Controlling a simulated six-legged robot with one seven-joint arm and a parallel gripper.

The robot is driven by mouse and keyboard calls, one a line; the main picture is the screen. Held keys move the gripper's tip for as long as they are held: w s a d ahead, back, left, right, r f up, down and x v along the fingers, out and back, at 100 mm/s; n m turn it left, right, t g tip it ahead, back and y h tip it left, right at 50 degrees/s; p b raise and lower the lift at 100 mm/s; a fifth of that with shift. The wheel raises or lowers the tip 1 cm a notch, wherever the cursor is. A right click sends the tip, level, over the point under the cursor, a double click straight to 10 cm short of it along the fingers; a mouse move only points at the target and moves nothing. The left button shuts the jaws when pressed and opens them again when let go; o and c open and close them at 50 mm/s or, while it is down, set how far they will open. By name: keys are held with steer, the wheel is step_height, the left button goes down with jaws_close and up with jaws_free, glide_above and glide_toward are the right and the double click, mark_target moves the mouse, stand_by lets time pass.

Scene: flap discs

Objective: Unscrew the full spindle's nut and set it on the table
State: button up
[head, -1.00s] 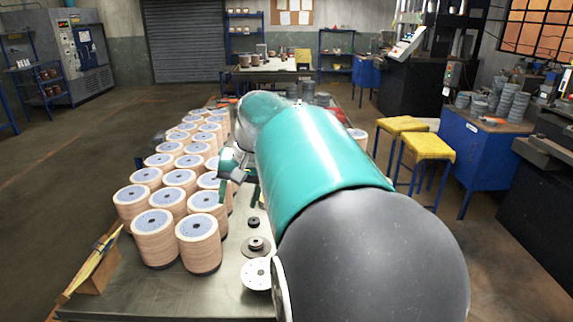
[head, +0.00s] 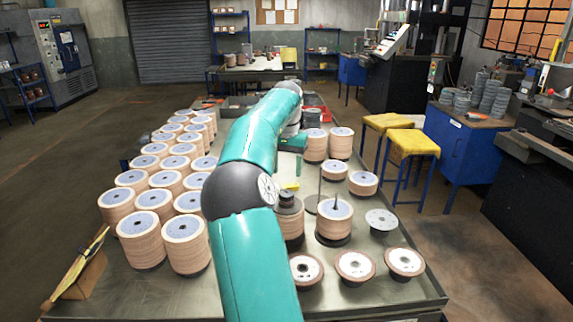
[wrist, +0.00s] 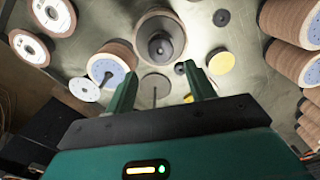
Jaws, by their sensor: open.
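The full spindle's stack of tan discs (wrist: 148,26) is at the top middle of the wrist view, with a dark stepped nut (wrist: 161,46) on top. In the head view, the nut (head: 289,199) shows just right of my arm, which partly hides the stack (head: 294,227). My gripper (wrist: 160,72) is open and empty. In the wrist view its fingers point toward the spindle, apart from the nut. The gap to the nut is unclear.
A part-filled spindle (head: 334,219) with a bare rod stands right of the full one. A thin-rod base (wrist: 157,90) lies near my fingers. Stacked discs (head: 143,243) crowd the table's left. Loose discs (head: 355,266) lie at the front right. A yellow disc (wrist: 221,63) is beside my right finger.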

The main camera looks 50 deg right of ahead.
mark_target(287, 190)
steer(key=shift+f, duration=4.1)
steer(key=m, duration=0.7)
steer(key=shift+m, duration=0.3)
steer(key=m, duration=0.3)
steer(key=shift+m, duration=0.4)
steer(key=m, duration=0.3)
steer(key=shift+m, duration=0.3)
